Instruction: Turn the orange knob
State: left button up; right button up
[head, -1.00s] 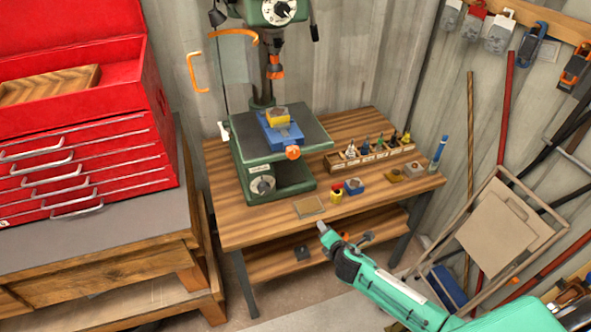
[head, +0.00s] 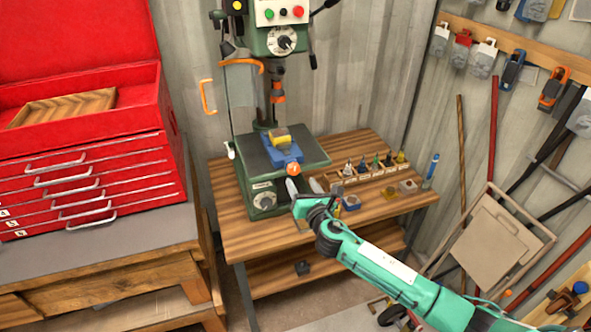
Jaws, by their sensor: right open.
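The orange knob (head: 293,169) is a small round handle on the front of the blue vise (head: 284,153), which stands on the green drill press table. A yellow and grey block (head: 281,135) sits in the vise. My right gripper (head: 304,186) is open and empty. In the picture its fingertips are just below the knob, pointing up toward it. I see no contact with the knob, and the exact depth gap is hard to judge. My left gripper is not in view.
The drill press (head: 283,40) rises behind the vise. A rack of small bits (head: 375,172) and several small blocks stand on the wooden bench (head: 236,226) to the right. A red tool chest (head: 90,165) is at the left, and a folding chair (head: 492,236) leans at the right.

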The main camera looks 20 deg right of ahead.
aim_at(295, 171)
jog(key=w+p, duration=0.1)
jog(key=w, duration=0.5)
jog(key=shift+w+a, duration=0.1)
jog(key=shift+w, duration=0.25)
jog(key=c, duration=1)
